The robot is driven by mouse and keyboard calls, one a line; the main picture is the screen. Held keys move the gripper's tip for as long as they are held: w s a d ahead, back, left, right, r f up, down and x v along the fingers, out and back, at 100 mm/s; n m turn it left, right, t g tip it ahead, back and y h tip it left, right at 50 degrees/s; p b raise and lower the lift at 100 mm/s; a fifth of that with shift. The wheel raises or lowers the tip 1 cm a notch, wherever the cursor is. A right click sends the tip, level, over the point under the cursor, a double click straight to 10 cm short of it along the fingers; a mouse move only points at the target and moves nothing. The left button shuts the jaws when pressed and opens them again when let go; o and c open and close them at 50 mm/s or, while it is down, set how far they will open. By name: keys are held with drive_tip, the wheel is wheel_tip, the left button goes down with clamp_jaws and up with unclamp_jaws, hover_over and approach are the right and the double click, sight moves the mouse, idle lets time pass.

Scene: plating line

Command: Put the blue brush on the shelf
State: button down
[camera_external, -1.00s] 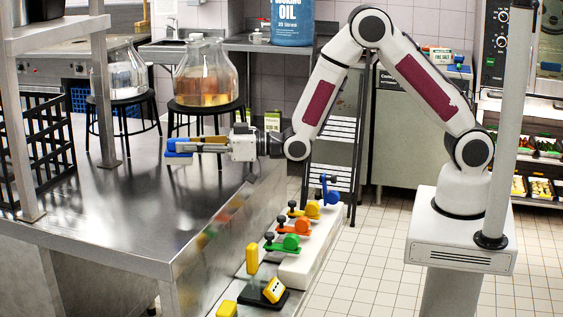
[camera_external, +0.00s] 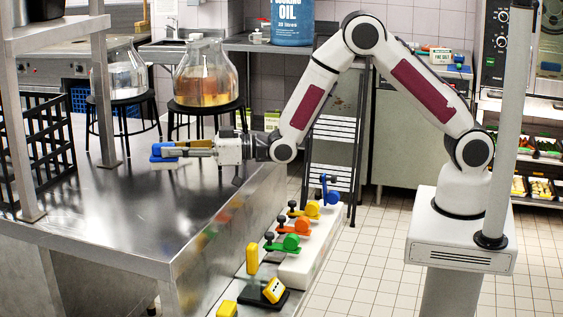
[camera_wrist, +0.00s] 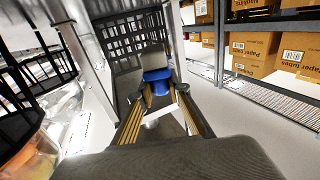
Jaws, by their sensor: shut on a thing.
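The blue brush (camera_external: 163,153) is held at the tip of my gripper (camera_external: 185,150), above the steel table (camera_external: 130,215). In the wrist view the blue brush (camera_wrist: 158,78) shows beyond the two yellow-lined fingers of my gripper (camera_wrist: 160,108). The gripper is shut on the brush; the exact grip on its handle is hard to make out. A raised steel shelf (camera_external: 60,38) on posts stands at the upper left in the external view, apart from the brush.
A black crate (camera_external: 38,150) stands at the table's left. Glass jars (camera_external: 207,75) sit on black stools behind the table. Coloured valves (camera_external: 290,243) line the table's right side. Shelving with cardboard boxes (camera_wrist: 254,53) shows at the right in the wrist view. The tabletop's middle is clear.

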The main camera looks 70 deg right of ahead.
drive_tip(key=shift+f, duration=2.7)
drive_tip(key=shift+f, duration=1.85)
drive_tip(key=shift+f, duration=0.15)
drive_tip(key=c, duration=1.9)
unclamp_jaws()
drive_tip(key=shift+s+d, duration=0.1)
drive_tip(key=shift+v, duration=5.9)
